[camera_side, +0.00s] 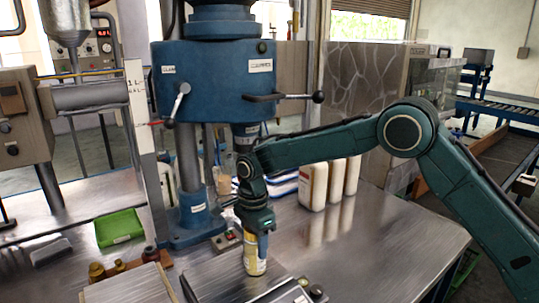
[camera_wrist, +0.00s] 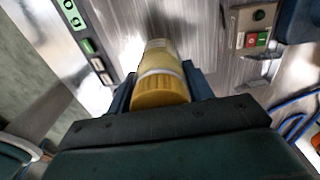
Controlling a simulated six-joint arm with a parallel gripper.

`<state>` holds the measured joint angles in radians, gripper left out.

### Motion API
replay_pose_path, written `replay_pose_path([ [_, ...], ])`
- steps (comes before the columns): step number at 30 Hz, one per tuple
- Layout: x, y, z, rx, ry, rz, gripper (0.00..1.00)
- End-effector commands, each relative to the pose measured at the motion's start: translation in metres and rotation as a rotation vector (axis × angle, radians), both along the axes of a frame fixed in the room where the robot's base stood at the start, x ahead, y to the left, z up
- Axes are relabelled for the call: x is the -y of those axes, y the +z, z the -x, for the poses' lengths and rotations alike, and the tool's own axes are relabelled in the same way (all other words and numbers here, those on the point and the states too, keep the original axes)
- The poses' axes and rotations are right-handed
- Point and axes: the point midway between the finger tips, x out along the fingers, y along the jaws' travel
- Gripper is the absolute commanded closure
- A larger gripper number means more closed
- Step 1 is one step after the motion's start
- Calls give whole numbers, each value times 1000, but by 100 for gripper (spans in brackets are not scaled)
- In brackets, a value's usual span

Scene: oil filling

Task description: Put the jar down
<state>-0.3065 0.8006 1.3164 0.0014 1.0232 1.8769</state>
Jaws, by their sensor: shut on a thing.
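The jar (camera_side: 254,262) is a small yellowish container with a pale label. It is upright in the side view, low over or touching the metal plate (camera_side: 215,277) on the table; I cannot tell which. My gripper (camera_side: 257,236) comes down from above and is shut on the jar's upper part. In the wrist view the jar (camera_wrist: 160,78) shows its yellow cap toward the camera, between the two fingers of my gripper (camera_wrist: 160,88). The jar's base is hard to make out.
A blue drill press (camera_side: 213,80) stands behind. White bottles (camera_side: 314,185) stand on the table at right of it. A button box (camera_wrist: 250,27) is near the plate. The table's right front is bare.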

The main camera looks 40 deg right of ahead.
Motion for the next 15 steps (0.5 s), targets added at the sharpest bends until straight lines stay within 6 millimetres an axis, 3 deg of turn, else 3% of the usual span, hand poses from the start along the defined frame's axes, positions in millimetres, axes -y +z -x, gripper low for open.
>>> replay_pose_path([
  [2,0,-2,0,0,0,0,76],
  [3,0,-2,0,-1,0,0,41],
  [5,0,-2,0,-1,0,0,29],
  [15,0,-1,0,0,0,0,27],
])
